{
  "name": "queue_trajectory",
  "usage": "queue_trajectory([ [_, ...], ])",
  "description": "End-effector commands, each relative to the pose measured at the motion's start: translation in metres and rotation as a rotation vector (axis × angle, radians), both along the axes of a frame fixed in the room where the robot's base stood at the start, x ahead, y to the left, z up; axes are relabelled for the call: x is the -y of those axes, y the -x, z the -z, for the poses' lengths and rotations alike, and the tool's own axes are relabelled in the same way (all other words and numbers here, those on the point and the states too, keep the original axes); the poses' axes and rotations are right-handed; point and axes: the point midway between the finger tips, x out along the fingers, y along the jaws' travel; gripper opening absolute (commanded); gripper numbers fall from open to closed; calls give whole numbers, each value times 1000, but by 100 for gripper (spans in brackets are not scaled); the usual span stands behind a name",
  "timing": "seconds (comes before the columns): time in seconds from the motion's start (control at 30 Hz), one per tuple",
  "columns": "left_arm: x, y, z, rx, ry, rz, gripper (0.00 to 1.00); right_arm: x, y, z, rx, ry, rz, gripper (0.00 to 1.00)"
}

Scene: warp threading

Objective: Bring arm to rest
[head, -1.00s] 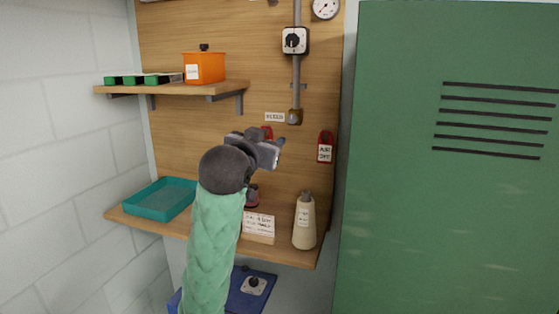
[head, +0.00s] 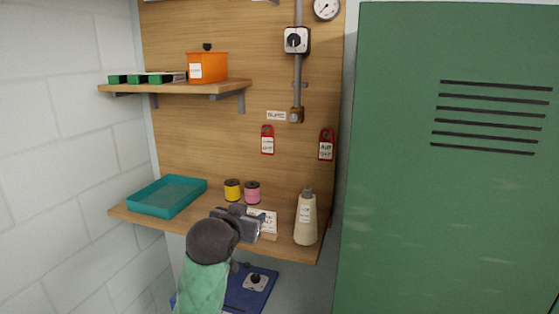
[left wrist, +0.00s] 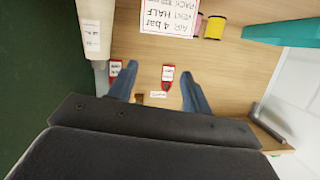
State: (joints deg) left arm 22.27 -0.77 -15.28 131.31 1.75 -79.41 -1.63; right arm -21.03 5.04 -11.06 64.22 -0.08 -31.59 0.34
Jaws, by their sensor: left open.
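My left arm, in a green sleeve, comes up from the bottom of the head view. My left gripper (head: 250,222) is in front of the lower shelf, by the white lettered card. In the left wrist view its two blue fingers (left wrist: 158,92) stand wide apart with nothing between them. The card (left wrist: 172,17) shows beyond the fingers in that view. My right gripper is in neither view.
The lower shelf (head: 280,245) bears a teal tray (head: 150,198), yellow spool (head: 232,190), pink spool (head: 252,192) and cream bottle (head: 305,220). Two red tags (head: 267,140) (head: 326,144) hang on the board. A green locker (head: 450,220) stands right. A blue box (head: 250,289) is below.

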Motion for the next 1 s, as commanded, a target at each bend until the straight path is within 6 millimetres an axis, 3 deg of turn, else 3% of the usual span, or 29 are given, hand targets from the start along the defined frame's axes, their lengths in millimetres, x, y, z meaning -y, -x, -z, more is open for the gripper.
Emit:
queue_trajectory([
  [0.03, -6, 7, 24, -39, -3, -8, 49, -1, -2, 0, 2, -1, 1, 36],
  [0.1, -14, 16, 53, -86, -6, -19, 49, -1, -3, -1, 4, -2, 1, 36],
  [0.5, -55, 97, 204, -362, -37, -76, 49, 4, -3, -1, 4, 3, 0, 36],
  [0.77, -80, 169, 286, -538, -65, -111, 49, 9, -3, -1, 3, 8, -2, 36],
  [1.0, -103, 246, 347, -701, -97, -139, 49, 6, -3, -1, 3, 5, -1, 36],
])
